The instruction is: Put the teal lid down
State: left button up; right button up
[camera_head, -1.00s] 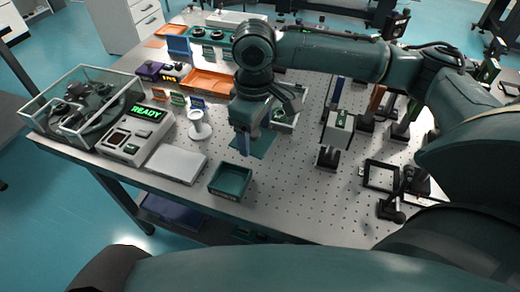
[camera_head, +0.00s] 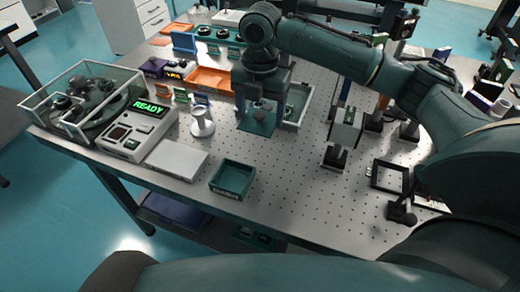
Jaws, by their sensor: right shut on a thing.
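The teal lid (camera_head: 256,125) is a thin flat square near the middle of the table. My right gripper (camera_head: 263,107) reaches over it from above, shut on it near its middle. I cannot tell whether the lid touches the tabletop or is held just above it. An open teal box (camera_head: 232,178) sits at the table's front edge, apart from the lid and to its front left. My left gripper is not in view.
A grey tray (camera_head: 304,118) stands just right of the lid. A white round stand (camera_head: 202,124) and a white flat plate (camera_head: 177,159) are to the left, beside a device reading READY (camera_head: 138,129). Posts with mounts (camera_head: 337,156) stand to the right. The perforated tabletop (camera_head: 290,180) is clear at front centre.

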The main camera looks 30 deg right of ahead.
aim_at(260, 150)
notch_tip(260, 150, down, 10)
jog(key=shift+r, duration=0.1)
dwell(0.4)
jog(key=o, duration=1)
notch_tip(260, 150, up, 12)
jog(key=shift+r, duration=0.1)
dwell(0.4)
